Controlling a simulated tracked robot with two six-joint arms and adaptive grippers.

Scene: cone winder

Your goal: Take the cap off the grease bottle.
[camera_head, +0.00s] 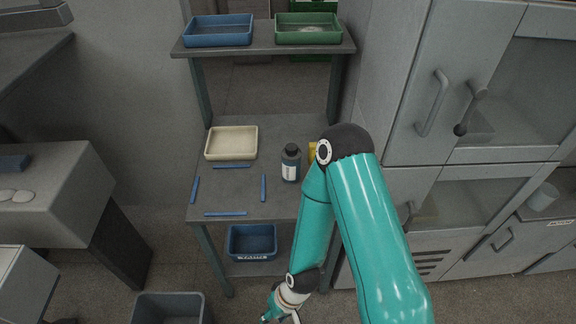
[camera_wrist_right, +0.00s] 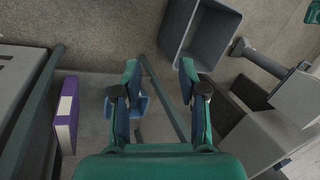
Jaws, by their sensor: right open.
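The grease bottle (camera_head: 290,170) stands upright on the table, just left of my right arm's elbow in the head view. It is dark with a white label, and its dark cap (camera_head: 291,148) is on top. My right gripper (camera_head: 281,316) hangs low at the bottom edge of the head view, in front of and below the table, well away from the bottle. In the right wrist view the right gripper (camera_wrist_right: 158,76) is open, with nothing between its fingers. The bottle does not show there. My left gripper is in neither view.
A yellow thing (camera_head: 312,150) is mostly hidden by my arm. Blue (camera_head: 218,43) and green (camera_head: 309,36) trays sit on the shelf above. Cabinets (camera_head: 400,75) bound the right; a grey bin (camera_head: 170,298) stands below.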

